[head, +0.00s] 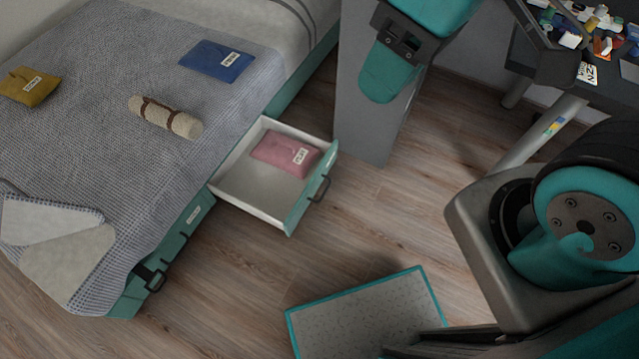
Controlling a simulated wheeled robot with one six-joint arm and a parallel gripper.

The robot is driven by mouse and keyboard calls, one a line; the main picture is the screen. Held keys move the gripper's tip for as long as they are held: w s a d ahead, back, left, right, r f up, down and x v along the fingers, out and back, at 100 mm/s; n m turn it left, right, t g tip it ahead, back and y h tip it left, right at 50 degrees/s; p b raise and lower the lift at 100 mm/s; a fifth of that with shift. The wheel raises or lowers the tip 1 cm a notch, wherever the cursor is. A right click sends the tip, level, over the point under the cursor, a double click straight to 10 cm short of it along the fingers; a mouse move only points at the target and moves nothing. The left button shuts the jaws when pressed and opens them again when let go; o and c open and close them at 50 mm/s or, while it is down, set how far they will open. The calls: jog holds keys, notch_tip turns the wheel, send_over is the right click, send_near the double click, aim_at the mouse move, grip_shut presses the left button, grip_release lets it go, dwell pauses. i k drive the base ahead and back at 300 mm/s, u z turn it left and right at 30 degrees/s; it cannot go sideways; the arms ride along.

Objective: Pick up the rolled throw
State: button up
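The rolled throw (182,124) is a beige, cylindrical roll with dark brown straps around it. It lies on its side on the grey woven bedspread (105,130), near the bed edge above the open drawer. Nothing covers it. My gripper cannot be made out in the head view; only large teal and grey parts of my arm show at the right, well apart from the roll.
A blue pouch (217,61) and a mustard pouch (30,86) lie on the bed, with folded cloths (70,250) at the near corner. The open drawer (240,190) holds a pink pouch (285,153) and juts over the floor. A teal-edged grey panel (365,315) is in front.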

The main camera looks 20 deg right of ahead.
aim_at(178, 122)
jog(key=u, duration=0.5)
jog(key=k, duration=0.6)
jog(key=u, duration=1.1)
jog(key=i, duration=1.9)
jog(key=z, duration=0.25)
